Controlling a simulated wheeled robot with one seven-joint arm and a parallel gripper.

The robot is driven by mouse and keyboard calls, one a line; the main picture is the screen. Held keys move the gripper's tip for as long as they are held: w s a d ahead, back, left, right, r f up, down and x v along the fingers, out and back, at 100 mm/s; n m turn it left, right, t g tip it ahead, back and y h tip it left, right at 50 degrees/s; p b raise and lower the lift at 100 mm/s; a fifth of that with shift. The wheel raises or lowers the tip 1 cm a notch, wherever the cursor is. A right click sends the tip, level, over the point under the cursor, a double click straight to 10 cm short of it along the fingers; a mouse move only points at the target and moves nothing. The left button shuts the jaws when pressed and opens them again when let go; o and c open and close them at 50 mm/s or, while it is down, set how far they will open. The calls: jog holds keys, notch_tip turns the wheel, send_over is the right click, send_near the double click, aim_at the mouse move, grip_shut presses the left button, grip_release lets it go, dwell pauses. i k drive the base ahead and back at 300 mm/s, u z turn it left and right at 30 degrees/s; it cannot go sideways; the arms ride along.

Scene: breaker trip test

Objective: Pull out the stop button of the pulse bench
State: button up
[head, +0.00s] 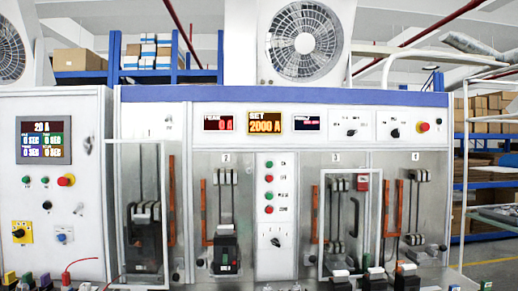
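The wide bench (375,94) with the blue top strip carries displays reading PEAK and "SET 2000 A"; I take it as the pulse bench. Its red stop button (423,127) sits on a yellow plate at the upper right of the front panel. I cannot tell whether the button is pushed in or out. My gripper is not in view.
A grey cabinet (90,105) with a "20 A" screen and another red button (66,180) stands at the left. A clear-windowed door frame (322,215) closes bay 3. Several breakers line the bottom edge. Shelves with boxes stand at the right.

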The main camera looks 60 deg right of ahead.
aim_at(425, 127)
jog(key=z, duration=3.25)
